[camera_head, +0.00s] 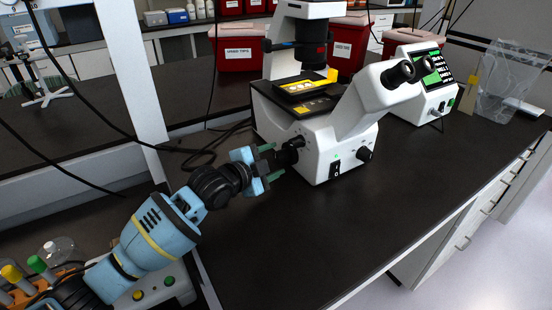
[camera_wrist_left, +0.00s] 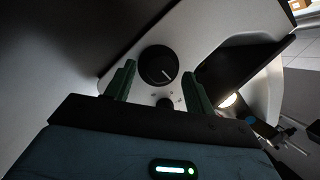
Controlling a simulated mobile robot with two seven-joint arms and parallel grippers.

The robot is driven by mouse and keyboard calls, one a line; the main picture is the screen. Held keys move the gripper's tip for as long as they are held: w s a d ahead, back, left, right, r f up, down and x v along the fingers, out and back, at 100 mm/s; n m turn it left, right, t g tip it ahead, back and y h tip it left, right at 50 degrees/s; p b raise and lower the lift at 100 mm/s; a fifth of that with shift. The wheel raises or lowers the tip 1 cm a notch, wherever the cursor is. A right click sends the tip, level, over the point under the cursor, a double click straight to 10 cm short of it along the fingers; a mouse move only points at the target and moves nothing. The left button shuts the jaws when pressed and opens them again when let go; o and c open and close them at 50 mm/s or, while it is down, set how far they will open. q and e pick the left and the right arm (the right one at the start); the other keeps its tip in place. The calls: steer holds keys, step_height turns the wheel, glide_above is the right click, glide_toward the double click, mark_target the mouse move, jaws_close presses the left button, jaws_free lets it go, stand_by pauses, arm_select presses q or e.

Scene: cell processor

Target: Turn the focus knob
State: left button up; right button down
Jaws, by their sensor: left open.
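The white microscope (camera_head: 335,135) stands on the black bench. A round black knob (camera_wrist_left: 158,65) with a light pointer line shows on its side in the left wrist view. In the head view this dark knob (camera_head: 290,154) is partly hidden by my left gripper. My left gripper (camera_head: 278,160) is open, its green fingers pointing at the knob. In the left wrist view the fingers stand apart on either side of the knob, with visible gaps; I cannot tell how far their tips reach along it. My right gripper is not in view.
Another black knob (camera_head: 364,154) sits on the microscope's front side. Black cables (camera_head: 200,152) lie behind my left arm. Red bins (camera_head: 238,50) and a device with a screen (camera_head: 425,85) stand farther back. The bench front (camera_head: 290,240) is clear.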

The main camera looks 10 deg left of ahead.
arm_select(q)
steer(key=v, duration=0.6)
steer(key=shift+f, duration=0.15)
stand_by(1.8)
